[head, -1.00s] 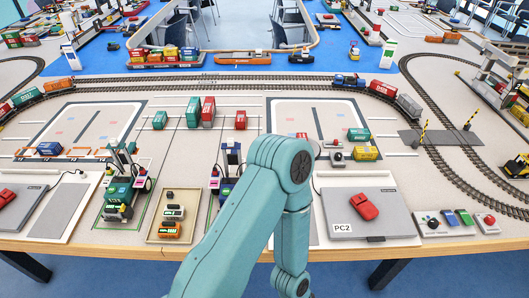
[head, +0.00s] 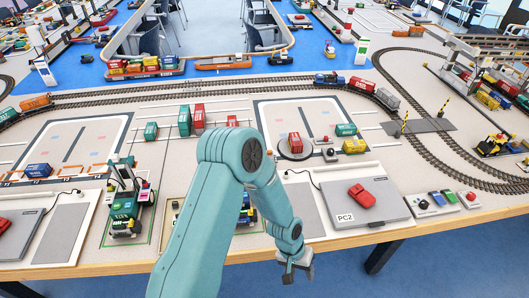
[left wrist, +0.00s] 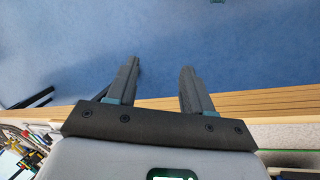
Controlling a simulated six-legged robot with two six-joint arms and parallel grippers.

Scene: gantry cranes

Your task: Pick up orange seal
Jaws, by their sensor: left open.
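I cannot pick out an orange seal in either current view. In the head view, a shallow tan tray (head: 168,228) beside the green machine is mostly hidden behind my arm, so its contents cannot be seen clearly. My left gripper (head: 298,274) hangs past the table's front edge, right of the tray, over the blue floor. In the left wrist view the two dark fingers of my left gripper (left wrist: 160,68) are spread apart with nothing between them. My right gripper is not in view.
A grey PC2 panel (head: 384,211) with a red car (head: 361,196) on it lies right of my arm. A green machine (head: 126,208) stands to the left. The wooden table edge (left wrist: 240,103) runs close to the fingers.

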